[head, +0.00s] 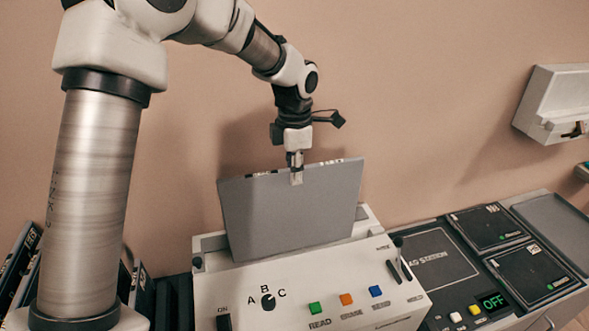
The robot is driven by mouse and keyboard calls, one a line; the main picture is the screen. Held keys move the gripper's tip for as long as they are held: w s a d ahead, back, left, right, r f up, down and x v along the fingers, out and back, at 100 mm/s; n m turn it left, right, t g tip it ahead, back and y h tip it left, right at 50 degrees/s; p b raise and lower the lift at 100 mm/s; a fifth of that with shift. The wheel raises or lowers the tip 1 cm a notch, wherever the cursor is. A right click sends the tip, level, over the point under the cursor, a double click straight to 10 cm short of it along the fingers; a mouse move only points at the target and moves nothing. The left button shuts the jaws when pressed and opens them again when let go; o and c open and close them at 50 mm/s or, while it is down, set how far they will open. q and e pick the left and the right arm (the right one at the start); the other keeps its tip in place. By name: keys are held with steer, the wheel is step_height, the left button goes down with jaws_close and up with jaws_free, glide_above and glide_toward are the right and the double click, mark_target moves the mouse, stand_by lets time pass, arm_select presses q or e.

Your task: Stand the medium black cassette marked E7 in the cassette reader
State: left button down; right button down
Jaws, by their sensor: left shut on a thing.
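My left gripper (296,172) is shut on the top edge of a flat cassette (290,215), seen from its plain grey face. A dark strip with small white marks runs along its top edge, too small to read, so I cannot confirm E7. The cassette is upright, slightly tilted in the picture, at the cassette reader (300,285). Its lower edge is hidden behind the reader's front housing, so I cannot tell how deep it sits. The reader has an A-B-C knob (268,301) and green, orange and blue buttons. My right gripper is out of view.
Right of the reader is a tag station (435,262) with two black cassettes (530,273) and an OFF display. An empty grey tray (556,222) lies beyond. Several black cassettes (142,293) stand at the left. A white wall box (565,100) hangs at the right.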

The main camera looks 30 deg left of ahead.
arm_select(q)
step_height(320, 180, down, 10)
steer(key=b, duration=0.6)
steer(key=shift+f, duration=0.25)
stand_by(2.1)
steer(key=c, duration=1.1)
jaws_free()
steer(key=shift+s, duration=0.1)
step_height(320, 180, up, 12)
